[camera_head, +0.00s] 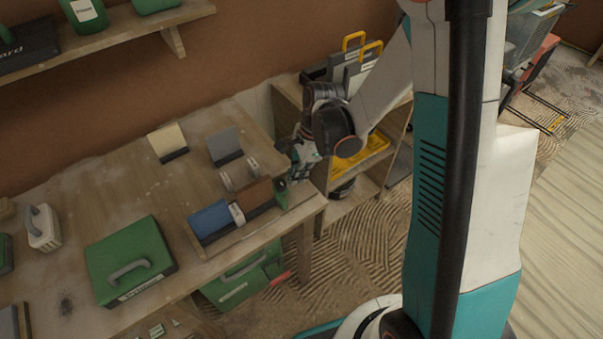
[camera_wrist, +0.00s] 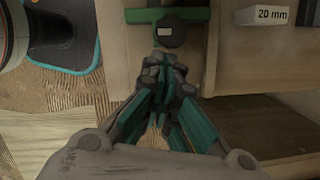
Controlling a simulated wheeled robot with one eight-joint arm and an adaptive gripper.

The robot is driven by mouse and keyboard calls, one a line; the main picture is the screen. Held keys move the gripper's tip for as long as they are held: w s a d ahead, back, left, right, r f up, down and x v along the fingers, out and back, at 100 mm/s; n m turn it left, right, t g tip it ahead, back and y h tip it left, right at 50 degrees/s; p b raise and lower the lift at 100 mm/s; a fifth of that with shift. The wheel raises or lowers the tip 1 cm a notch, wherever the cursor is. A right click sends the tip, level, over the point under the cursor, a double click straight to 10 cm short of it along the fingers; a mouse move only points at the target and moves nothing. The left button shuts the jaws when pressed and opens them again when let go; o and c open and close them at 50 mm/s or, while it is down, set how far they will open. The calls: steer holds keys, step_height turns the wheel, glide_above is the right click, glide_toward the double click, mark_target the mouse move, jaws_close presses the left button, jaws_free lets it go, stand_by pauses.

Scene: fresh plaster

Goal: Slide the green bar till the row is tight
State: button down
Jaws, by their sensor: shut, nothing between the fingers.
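The green bar (camera_head: 281,194) stands at the right end of a row in a wooden tray (camera_head: 238,237) on the workbench. The row also has a blue block (camera_head: 210,217), a white block (camera_head: 237,213) and a brown block (camera_head: 256,193). In the wrist view the green bar (camera_wrist: 142,15) carries a dark round knob. My gripper (camera_head: 297,173) is shut and empty just beyond the bar's right end. In the wrist view my gripper's (camera_wrist: 166,64) fingertips sit just below the knob. I cannot tell whether they touch it, or whether small gaps remain in the row.
Small white blocks (camera_head: 227,181) lie behind the row, one marked "20 mm" (camera_wrist: 262,15) in the wrist view. A green case (camera_head: 130,258) lies to the left. A wooden shelf unit (camera_head: 395,128) stands beyond the bench's right end. The middle of the bench is fairly clear.

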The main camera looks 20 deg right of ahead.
steer(key=shift+a+b, duration=0.3)
steer(key=shift+a, duration=0.25)
steer(key=d, duration=0.4)
steer(key=shift+w+d+r, duration=0.1)
steer(key=shift+d+r, duration=0.25)
steer(key=shift+r, duration=0.05)
steer(key=p+v, duration=0.3)
steer(key=v, duration=0.6)
steer(key=shift+a+r, duration=0.1)
steer(key=shift+r, duration=0.05)
